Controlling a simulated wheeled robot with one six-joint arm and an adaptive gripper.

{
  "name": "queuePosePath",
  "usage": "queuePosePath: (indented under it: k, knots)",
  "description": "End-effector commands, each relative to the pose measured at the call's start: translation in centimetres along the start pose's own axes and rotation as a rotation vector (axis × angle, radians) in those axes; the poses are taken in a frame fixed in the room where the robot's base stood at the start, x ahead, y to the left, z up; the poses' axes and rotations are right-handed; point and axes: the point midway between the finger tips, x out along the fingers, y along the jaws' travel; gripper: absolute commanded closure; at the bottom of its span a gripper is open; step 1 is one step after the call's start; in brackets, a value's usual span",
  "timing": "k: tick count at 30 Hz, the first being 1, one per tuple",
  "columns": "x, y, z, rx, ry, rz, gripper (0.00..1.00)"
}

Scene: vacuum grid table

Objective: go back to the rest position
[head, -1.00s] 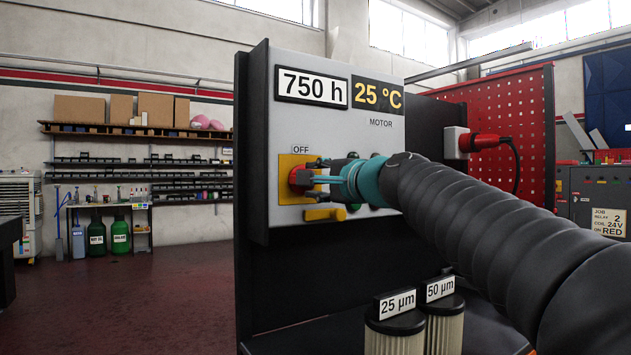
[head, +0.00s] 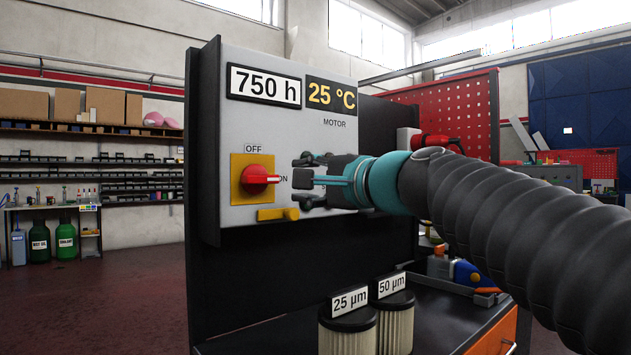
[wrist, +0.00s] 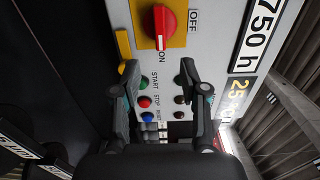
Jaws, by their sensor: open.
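My gripper (head: 300,180) is open and empty. It hangs in front of the panel, to the right of the red rotary switch (head: 260,178) and apart from it. The switch sits on a yellow plate (head: 240,195) between the OFF and ON labels, its handle lying towards ON. In the wrist view, the two fingers are spread (wrist: 157,75), and the red switch (wrist: 160,24) shows beyond their tips. Coloured START and STOP buttons (wrist: 144,102) show between the fingers. In the head view, my gripper covers most of the buttons.
The grey panel (head: 290,65) with its 750 h and 25 °C signs stands upright. Two filters (head: 347,335) labelled 25 µm and 50 µm stand below it. A red plug (head: 435,140) juts out at the panel's right. Open floor (head: 110,300) lies to the left.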

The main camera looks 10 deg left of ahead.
Motion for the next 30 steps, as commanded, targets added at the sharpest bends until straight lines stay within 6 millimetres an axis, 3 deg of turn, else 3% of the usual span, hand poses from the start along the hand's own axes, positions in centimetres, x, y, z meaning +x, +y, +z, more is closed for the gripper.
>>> queuePosePath:
  k: [8,11,14,17,24,30]
  knots:
    - [-0.1,0.2,0.0,-0.005,0.002,0.005,0.56]
    - [-0.9,1.8,-0.3,-0.049,0.014,0.046,0.56]
    - [-3.1,5.4,-0.8,-0.146,0.039,0.141,0.56]
    - [-6.3,10.7,-1.3,-0.275,0.060,0.284,0.56]
    - [-15.4,23.6,-2.2,-0.552,0.053,0.647,0.56]
    - [-24.0,33.4,-2.0,-0.730,-0.010,0.945,0.56]
